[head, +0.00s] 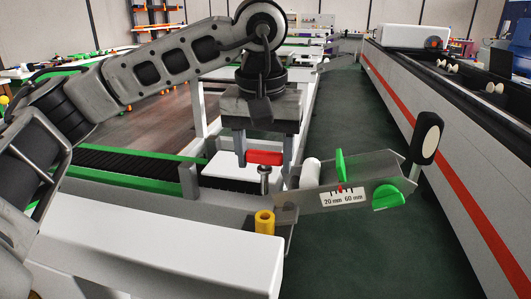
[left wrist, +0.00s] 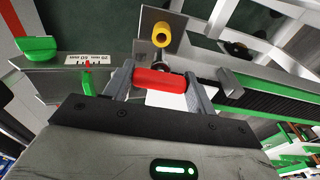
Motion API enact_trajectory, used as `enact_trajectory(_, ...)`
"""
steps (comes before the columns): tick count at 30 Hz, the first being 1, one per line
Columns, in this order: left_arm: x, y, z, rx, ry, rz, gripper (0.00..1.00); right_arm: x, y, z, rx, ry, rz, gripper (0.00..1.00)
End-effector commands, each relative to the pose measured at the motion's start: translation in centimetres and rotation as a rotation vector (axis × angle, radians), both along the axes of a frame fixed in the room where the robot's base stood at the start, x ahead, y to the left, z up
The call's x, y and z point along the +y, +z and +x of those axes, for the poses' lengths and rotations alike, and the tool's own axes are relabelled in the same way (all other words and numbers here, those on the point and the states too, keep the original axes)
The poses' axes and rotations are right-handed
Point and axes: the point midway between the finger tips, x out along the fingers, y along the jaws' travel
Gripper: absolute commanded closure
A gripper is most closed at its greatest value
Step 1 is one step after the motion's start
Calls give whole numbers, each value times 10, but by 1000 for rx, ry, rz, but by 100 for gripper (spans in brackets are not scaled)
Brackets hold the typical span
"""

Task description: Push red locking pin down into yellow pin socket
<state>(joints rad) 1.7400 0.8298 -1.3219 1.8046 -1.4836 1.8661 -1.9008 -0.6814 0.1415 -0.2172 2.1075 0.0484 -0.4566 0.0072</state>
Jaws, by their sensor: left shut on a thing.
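The red locking pin (head: 264,157) has a red cross handle and a metal shaft that points down. My left gripper (head: 264,160) is shut on the red handle, with a finger at each end. The left wrist view also shows the red handle (left wrist: 159,80) between the fingers of my left gripper (left wrist: 160,86). The yellow pin socket (head: 264,222) stands upright on a metal plate below the pin. In the head view the shaft's lower end is above the socket, with a gap between them. The socket (left wrist: 161,34) also shows in the left wrist view. My right gripper is not in view.
A metal bracket with a 20 mm / 60 mm scale label (head: 343,198), green knobs (head: 388,197) and a black-ended lever (head: 427,138) extends right of the socket. A white rail cover (head: 160,250) lies in front. A green-edged conveyor (head: 125,165) runs behind on the left.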

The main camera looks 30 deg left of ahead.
Motion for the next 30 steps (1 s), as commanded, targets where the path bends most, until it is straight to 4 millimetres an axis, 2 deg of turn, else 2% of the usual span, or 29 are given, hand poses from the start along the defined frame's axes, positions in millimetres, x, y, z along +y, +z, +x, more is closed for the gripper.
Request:
enact_trajectory(8, -1, -6, -2, 0, -2, 0, 68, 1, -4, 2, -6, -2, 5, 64)
enact_trajectory(30, 0, -50, -2, 0, -1, -1, 68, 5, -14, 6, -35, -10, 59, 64)
